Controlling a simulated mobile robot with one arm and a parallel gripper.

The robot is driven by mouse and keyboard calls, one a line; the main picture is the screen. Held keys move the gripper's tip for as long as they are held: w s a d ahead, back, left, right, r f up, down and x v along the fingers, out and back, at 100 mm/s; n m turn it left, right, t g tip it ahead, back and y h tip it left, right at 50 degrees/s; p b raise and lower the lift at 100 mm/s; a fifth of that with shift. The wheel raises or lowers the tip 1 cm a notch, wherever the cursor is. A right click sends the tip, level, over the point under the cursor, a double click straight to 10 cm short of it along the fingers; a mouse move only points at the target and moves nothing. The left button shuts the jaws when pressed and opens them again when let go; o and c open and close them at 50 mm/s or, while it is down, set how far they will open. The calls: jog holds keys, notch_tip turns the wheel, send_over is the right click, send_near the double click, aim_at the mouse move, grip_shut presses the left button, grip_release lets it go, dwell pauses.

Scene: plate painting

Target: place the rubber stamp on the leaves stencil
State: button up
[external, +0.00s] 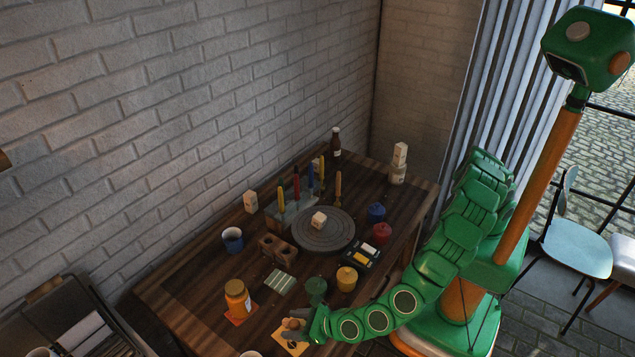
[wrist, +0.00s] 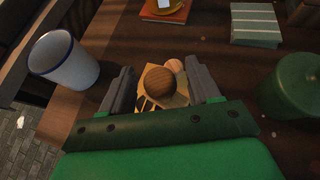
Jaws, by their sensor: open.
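The rubber stamp appears to be the thing with a round brown wooden knob (wrist: 160,84), between my fingers in the wrist view. Under and around it is a yellow-tan card with dark cutouts (wrist: 181,99), which looks like the leaves stencil. The card also shows at the table's front in the external view (external: 290,342). My gripper (wrist: 160,92) is open, its fingers apart on both sides of the knob. It also shows low over the card in the external view (external: 301,325). The knob hides the stamp's base, so I cannot tell its contact with the card.
A small pinkish ball (wrist: 174,65) is just beyond the knob. A white mug with a blue rim (wrist: 64,62) is left of my gripper, and a green pot (wrist: 293,95) is right. Farther off lie a green striped card (wrist: 255,25) and an orange card (wrist: 176,17). A turntable (external: 335,243) stands mid-table.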

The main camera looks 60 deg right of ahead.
jog(key=shift+r, duration=0.15)
jog(key=v, duration=1.2)
